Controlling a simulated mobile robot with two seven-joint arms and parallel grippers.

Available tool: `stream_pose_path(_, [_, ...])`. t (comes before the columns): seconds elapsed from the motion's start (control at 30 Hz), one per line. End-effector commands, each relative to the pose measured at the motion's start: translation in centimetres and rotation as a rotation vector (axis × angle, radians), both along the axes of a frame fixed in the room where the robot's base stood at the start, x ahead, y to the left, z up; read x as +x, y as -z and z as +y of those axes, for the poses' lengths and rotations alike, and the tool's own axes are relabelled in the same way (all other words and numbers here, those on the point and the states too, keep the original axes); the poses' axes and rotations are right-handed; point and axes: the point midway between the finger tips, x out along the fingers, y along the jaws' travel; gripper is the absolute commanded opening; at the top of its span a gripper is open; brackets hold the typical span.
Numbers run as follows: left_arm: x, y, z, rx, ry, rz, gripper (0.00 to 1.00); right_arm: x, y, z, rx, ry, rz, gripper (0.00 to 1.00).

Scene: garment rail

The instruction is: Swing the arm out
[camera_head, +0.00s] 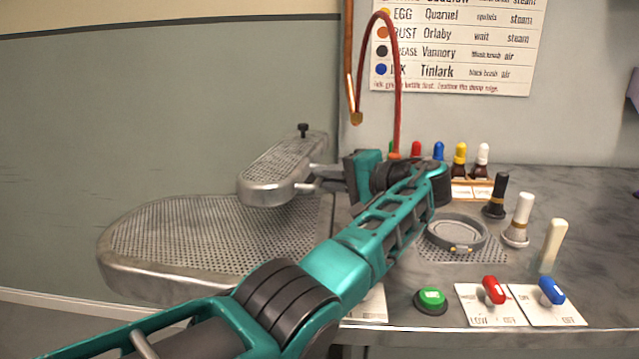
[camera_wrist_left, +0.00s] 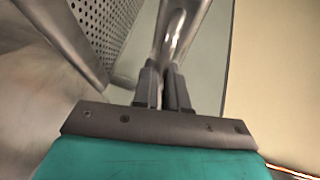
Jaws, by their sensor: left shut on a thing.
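The swing arm (camera_head: 280,165) is a small, rounded metal board with a perforated top and a black knob (camera_head: 303,130) near its far end. It sits above the larger perforated board, over that board's back right part. My left gripper (camera_head: 322,178) is at the right side of the swing arm. In the left wrist view its two dark fingers (camera_wrist_left: 164,88) are close together on a shiny metal bar (camera_wrist_left: 182,30). The exact contact is partly hidden by my wrist in the head view. My right gripper is not in view.
The large perforated board (camera_head: 190,240) projects left from the counter (camera_head: 590,220). A round dish (camera_head: 457,233), brushes (camera_head: 520,215), several bottles (camera_head: 460,158) and a green button (camera_head: 431,299) stand right of my arm. A red hose (camera_head: 397,90) hangs behind. Left of the boards is open space before the wall.

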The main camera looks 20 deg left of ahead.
Motion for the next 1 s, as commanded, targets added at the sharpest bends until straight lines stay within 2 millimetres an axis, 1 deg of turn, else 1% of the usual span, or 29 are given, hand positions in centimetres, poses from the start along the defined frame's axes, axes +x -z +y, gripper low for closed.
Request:
stream_pose_path(0.03, [-0.04,0.13,-0.22,0.000,-0.006,0.001,0.00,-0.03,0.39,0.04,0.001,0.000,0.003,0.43])
stream_pose_path(0.13, [-0.15,0.09,-0.53,0.000,-0.017,0.000,0.00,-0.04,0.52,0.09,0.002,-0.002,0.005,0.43])
stream_pose_path(0.4, [-0.27,0.03,-0.97,-0.001,-0.029,0.000,0.00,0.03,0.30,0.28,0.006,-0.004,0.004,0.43])
stream_pose_path(0.77, [-0.27,0.00,-0.98,-0.001,-0.030,0.000,0.00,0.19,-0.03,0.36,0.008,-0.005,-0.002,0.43])
stream_pose_path(0.8, [-0.26,-0.01,-0.97,-0.001,-0.030,0.000,0.13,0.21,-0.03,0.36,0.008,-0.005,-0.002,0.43])
stream_pose_path(1.0, [-0.27,0.00,-1.00,-0.001,-0.030,0.000,0.33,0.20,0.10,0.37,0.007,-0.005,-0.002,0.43])
